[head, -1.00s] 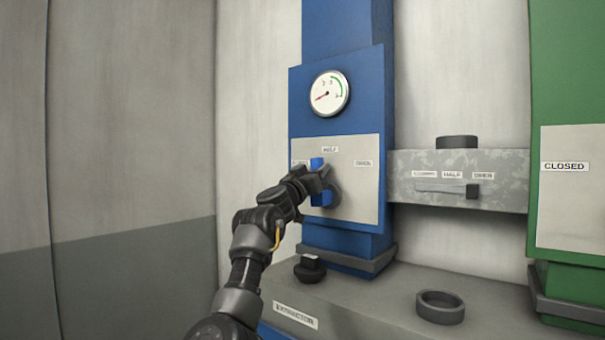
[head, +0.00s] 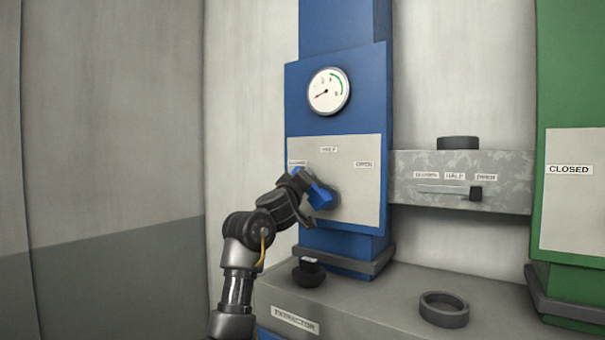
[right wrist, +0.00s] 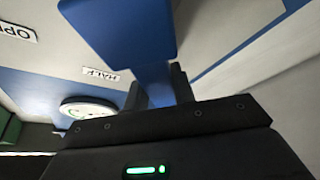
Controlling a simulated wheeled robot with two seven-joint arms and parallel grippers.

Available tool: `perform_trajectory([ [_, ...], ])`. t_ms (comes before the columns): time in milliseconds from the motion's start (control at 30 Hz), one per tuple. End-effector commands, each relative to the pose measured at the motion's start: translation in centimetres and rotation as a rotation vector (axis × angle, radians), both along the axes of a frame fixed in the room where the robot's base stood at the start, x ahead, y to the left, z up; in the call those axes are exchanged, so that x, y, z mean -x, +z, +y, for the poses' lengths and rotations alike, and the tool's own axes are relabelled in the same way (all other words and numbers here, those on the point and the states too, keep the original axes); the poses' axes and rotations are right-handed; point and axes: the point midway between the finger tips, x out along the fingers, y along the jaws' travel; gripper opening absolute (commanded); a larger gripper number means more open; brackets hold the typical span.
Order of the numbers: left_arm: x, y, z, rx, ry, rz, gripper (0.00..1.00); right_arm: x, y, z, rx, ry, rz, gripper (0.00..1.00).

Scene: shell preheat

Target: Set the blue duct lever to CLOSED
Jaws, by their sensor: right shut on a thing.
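The blue lever (head: 320,196) sits on the pale plate (head: 355,200) of the blue duct. The HALF label (head: 328,149) is at the top and the OPEN label (head: 364,165) at the right. My right gripper (head: 302,183) is at the lever and covers part of it. In the right wrist view its fingers (right wrist: 158,88) are shut on the blue lever (right wrist: 125,35). My left gripper is not in view.
A round gauge (head: 329,91) is above the plate. A grey duct (head: 415,198) with a slider (head: 475,193) is to the right, then a green duct (head: 570,90). A black knob (head: 308,271) and a dark ring (head: 443,309) are on the ledge below.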

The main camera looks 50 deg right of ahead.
Motion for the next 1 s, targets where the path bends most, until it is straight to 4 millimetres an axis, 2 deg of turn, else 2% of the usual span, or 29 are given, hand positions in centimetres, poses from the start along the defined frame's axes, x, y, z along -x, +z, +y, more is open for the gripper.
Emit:
perform_trajectory([
  [533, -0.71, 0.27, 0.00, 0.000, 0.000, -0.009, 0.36, 0.02, -0.28, -0.22, 0.000, -0.003, 0.028, 0.00],
  [567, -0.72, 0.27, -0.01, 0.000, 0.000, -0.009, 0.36, 0.03, -0.28, -0.21, 0.000, -0.003, 0.028, 0.29],
  [700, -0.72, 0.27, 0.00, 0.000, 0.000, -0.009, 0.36, 0.03, -0.24, -0.20, 0.001, -0.002, 0.027, 0.47],
  [1000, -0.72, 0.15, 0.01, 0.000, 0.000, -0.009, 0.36, 0.08, -0.25, -0.03, 0.002, -0.002, 0.024, 0.47],
])
